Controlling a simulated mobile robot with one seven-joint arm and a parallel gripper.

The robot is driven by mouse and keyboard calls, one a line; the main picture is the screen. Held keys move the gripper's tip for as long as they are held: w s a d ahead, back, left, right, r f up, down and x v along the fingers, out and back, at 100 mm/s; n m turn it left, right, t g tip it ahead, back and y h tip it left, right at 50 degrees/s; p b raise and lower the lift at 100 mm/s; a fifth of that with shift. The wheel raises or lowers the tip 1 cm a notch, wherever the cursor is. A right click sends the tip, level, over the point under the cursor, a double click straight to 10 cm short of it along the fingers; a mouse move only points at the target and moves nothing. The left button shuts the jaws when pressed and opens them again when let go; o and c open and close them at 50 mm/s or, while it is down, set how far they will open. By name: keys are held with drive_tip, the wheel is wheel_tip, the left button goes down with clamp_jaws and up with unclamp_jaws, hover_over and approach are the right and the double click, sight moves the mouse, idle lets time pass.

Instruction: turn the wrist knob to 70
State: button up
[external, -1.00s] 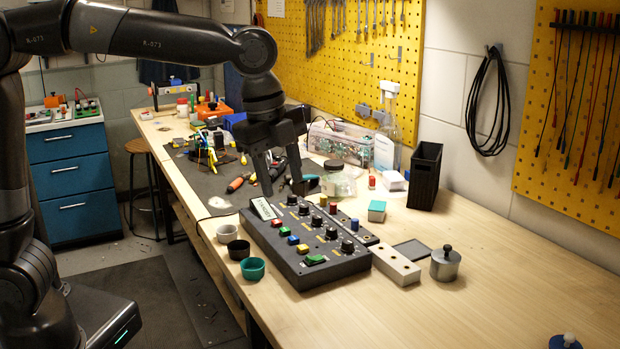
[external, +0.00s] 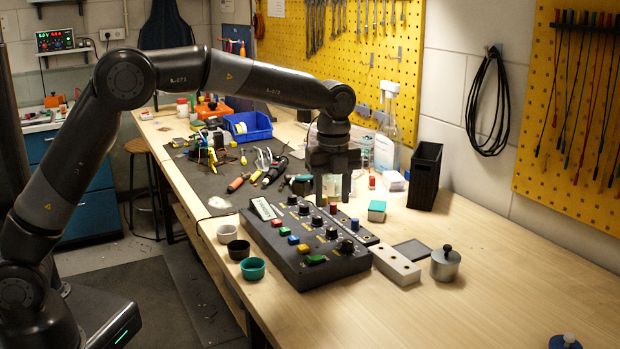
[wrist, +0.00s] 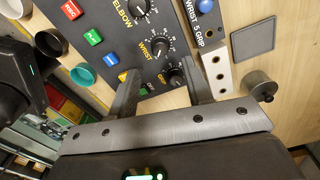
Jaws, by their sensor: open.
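The wrist knob (external: 331,233) is a black knob on the dark control panel (external: 290,262), fourth in a row of several. In the wrist view the wrist knob (wrist: 162,46) sits beside its yellow WRIST label, with a scale around it; I cannot read its setting. The grip knob (wrist: 173,77) is just below it, nearer my fingers. My gripper (external: 332,198) is open and empty, pointing down above the panel's back side. In the wrist view my gripper's fingers (wrist: 160,72) spread on either side of the grip knob's picture position, apart from the wrist knob.
Coloured buttons (wrist: 92,38) line the panel's left side. A blue peg (external: 354,224) stands in the strip at right. A white block with holes (external: 396,265) and a metal cylinder (external: 445,264) stand right of the panel. Small cups (external: 252,268) stand left.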

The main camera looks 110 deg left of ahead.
sight(332, 227)
wheel_tip(332, 227, down, 7)
drive_tip(key=shift+f, duration=0.2)
drive_tip(key=shift+c, duration=0.4)
drive_tip(key=c, duration=0.9)
